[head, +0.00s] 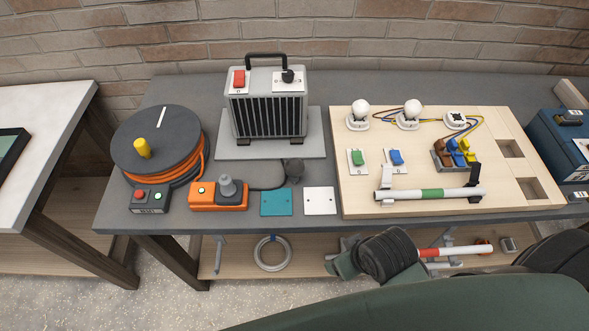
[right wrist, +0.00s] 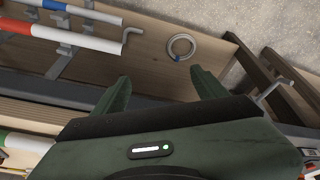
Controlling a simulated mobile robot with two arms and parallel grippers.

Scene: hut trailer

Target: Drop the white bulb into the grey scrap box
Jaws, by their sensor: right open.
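Two round white bulbs stand upright in white holders on the light wooden board (head: 375,208): a left bulb (head: 361,106) and a right bulb (head: 412,108). I cannot tell which one the task means. A third holder (head: 456,119) beside them has no bulb. I cannot make out a grey scrap box for certain. My right gripper (right wrist: 160,84) is open and empty in the right wrist view, its fingers apart over the lower shelf area. In the head view my right arm is low at the front, away from the bulbs. My left gripper is not in view.
The grey workbench (head: 335,90) carries a heater (head: 267,115), a cable reel (head: 157,140) and an orange control box (head: 217,195). A striped tube (head: 432,194) lies across the board's front. A blue case (head: 560,140) stands right. The lower shelf holds a cable ring (head: 272,254).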

